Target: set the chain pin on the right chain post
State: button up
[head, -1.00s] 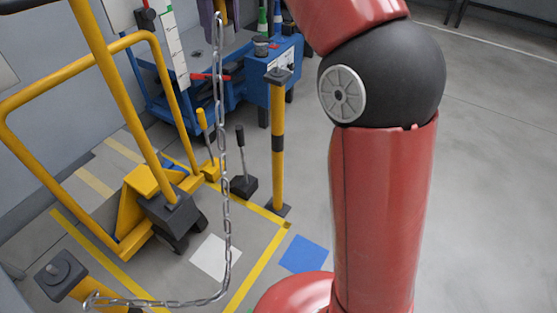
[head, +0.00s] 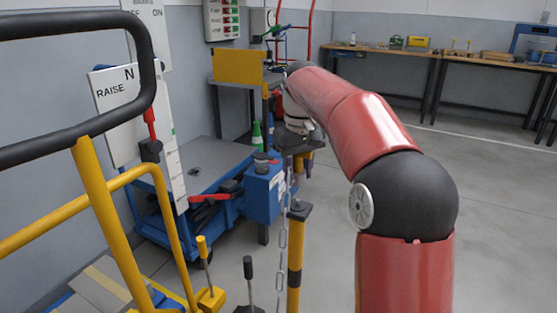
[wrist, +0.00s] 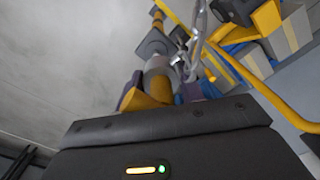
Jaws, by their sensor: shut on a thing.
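The chain pin shows in the head view as a yellow handle (head: 301,164) below my wrist. My gripper (head: 304,156) is shut on it, its dark purple fingers partly hidden by the arm. In the wrist view the pin's yellow handle and grey collar (wrist: 157,70) stick out beyond my gripper (wrist: 160,97). The chain (head: 281,250) hangs from the pin and also shows in the wrist view (wrist: 196,42). The right chain post (head: 295,265), yellow with a dark cap, stands below the pin, which is apart from it in the head view. The pin's lower end is hard to make out.
A blue lift cart (head: 262,195) stands behind and left of the post. A yellow-railed trolley (head: 110,210) with a black handle fills the left. Small levers (head: 248,270) stand near the post's foot. Workbenches (head: 440,55) line the back; the floor at right is clear.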

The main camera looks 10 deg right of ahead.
aim_at(299, 201)
jog(key=shift+w+d+f, duration=0.25)
jog(key=shift+d+f, duration=0.05)
jog(key=shift+f, duration=0.1)
notch_tip(299, 201, down, 6)
jog(key=b, duration=0.4)
jog(key=shift+r+b, duration=0.25)
jog(key=shift+b, duration=0.1)
jog(key=shift+r+p, duration=0.1)
jog(key=shift+p, duration=0.55)
dwell(0.5)
jog(key=shift+f+b, duration=0.4)
jog(key=shift+f, duration=0.3)
jog(key=o, duration=0.8)
